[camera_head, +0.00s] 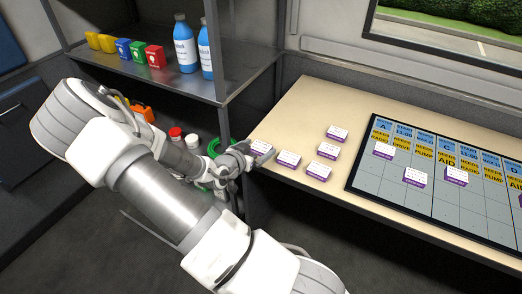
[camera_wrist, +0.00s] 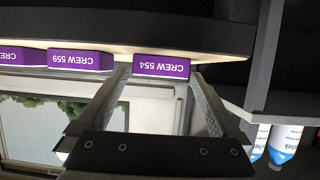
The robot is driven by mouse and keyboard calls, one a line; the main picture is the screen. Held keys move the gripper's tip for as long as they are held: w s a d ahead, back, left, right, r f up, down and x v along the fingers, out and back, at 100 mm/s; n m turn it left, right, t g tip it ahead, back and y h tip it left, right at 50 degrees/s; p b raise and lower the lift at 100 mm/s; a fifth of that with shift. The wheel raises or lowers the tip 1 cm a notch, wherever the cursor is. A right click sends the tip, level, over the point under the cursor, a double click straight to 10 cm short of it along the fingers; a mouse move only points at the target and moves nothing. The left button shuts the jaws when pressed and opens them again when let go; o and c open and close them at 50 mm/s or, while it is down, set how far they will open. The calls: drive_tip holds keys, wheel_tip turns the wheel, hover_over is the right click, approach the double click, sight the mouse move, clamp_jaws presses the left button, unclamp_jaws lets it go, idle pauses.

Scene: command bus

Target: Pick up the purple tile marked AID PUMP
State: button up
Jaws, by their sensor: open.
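Several purple tiles with white tops lie on the beige table. The leftmost tile (camera_head: 262,148) is at the table's left end, right by my gripper (camera_head: 249,158). In the wrist view, which is upside down, my gripper (camera_wrist: 159,73) is open, with a purple tile reading CREW 554 (camera_wrist: 161,67) framed between its fingertips. I cannot tell whether the fingers reach around it. Another tile reading CREW 559 (camera_wrist: 80,60) sits to its left. I cannot read AID PUMP on any tile; the lettering on the tops is too small.
More tiles (camera_head: 288,158) (camera_head: 318,170) (camera_head: 337,134) lie close by. A dark board (camera_head: 395,190) with blue and yellow headings holds several purple tiles (camera_head: 416,177). A grey shelf (camera_head: 160,76) with bottles (camera_head: 185,45) and coloured boxes stands left of the table.

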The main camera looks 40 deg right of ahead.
drive_tip(key=shift+x, duration=1.25)
drive_tip(key=c, duration=1.2)
drive_tip(key=shift+c, duration=0.2)
drive_tip(key=shift+r, duration=0.15)
